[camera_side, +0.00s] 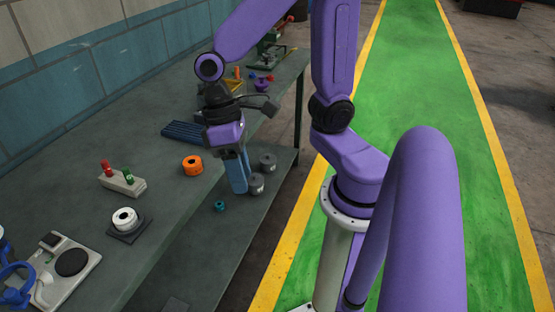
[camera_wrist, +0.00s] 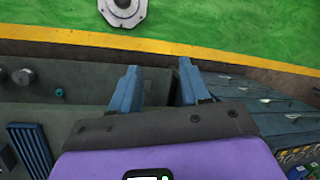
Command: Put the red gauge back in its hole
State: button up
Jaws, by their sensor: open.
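The red gauge (camera_side: 106,168) stands upright at the left end of a pale block (camera_side: 118,182) on the bench in the side view. A green gauge (camera_side: 128,175) stands at the block's right end. Whether the red gauge sits in a hole is too small to tell. My gripper (camera_side: 238,180) is to the right of the block, pointing down near the bench's edge. Its blue fingers also show in the wrist view (camera_wrist: 158,68), apart with nothing between them. The red gauge is not seen in the wrist view.
An orange ring (camera_side: 192,165) lies between the block and my gripper. A white drum on a dark base (camera_side: 125,219), a small teal ring (camera_side: 219,206) and a blue ribbed rack (camera_side: 184,132) are also around.

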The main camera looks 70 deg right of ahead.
jog(key=s+d+n+t+h, duration=0.1)
jog(key=s+d+n+t, duration=0.2)
jog(key=n, duration=0.5)
jog(key=shift+s+d+r, duration=0.4)
jog(key=shift+s+d, duration=0.45)
jog(key=shift+s, duration=0.55)
